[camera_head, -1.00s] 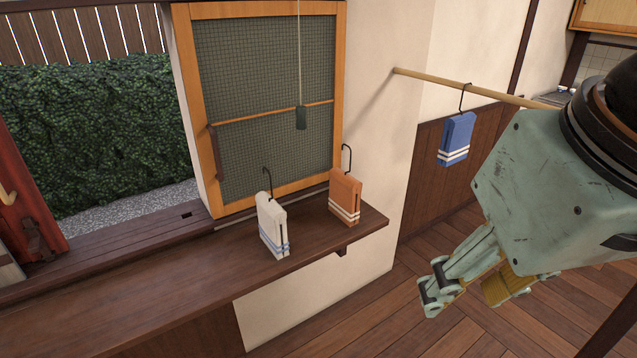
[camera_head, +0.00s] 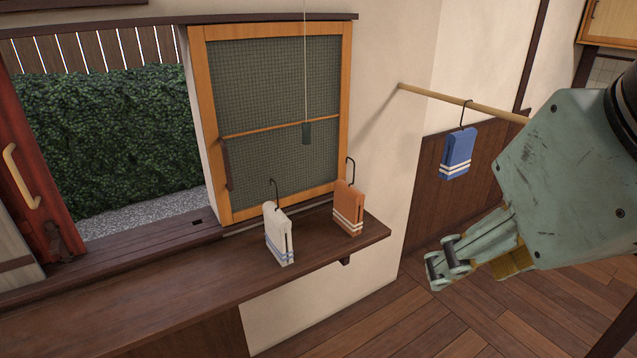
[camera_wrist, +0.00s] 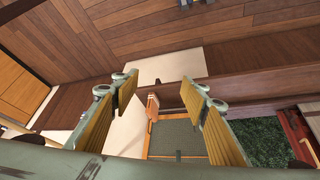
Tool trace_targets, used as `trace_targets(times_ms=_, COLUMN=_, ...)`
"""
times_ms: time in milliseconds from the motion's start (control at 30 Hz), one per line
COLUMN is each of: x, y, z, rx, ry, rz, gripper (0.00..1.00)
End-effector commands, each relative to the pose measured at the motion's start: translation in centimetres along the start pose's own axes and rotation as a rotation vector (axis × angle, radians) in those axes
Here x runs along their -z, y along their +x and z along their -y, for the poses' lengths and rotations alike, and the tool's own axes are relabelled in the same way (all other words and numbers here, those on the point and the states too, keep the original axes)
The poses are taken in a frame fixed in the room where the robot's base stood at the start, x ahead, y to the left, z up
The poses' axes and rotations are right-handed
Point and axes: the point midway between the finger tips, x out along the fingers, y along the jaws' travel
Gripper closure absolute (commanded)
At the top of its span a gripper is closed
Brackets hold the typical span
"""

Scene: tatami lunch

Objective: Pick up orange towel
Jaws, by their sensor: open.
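The orange towel (camera_head: 348,208) has white stripes near its bottom and a black hook. It stands upright on the dark wooden shelf (camera_head: 130,288), near the shelf's right end. It also shows in the wrist view (camera_wrist: 153,106), between and beyond my fingers. My gripper (camera_head: 470,265) is at the right of the head view, apart from the towel and to its right. In the wrist view my gripper (camera_wrist: 163,105) has its two yellow-padded fingers wide apart with nothing between them.
A white towel (camera_head: 279,235) with blue stripes stands just left of the orange one. A blue towel (camera_head: 457,154) hangs from a wooden rod (camera_head: 440,95) near my arm. A framed screen (camera_head: 270,120) with a hanging cord is behind the shelf. The shelf's left part is clear.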

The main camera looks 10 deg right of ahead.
Motion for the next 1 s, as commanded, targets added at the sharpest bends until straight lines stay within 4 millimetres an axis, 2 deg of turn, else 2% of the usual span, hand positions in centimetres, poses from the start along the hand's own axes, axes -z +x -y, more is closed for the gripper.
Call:
trace_targets(times_ms=433, x=4.9, y=1.8, z=-1.2, rx=-0.03, ry=-0.015, rz=-0.053, gripper=0.59)
trace_targets(times_ms=1000, x=15.6, y=7.4, z=-3.6, rx=-0.08, ry=-0.065, rz=-0.166, gripper=0.59)
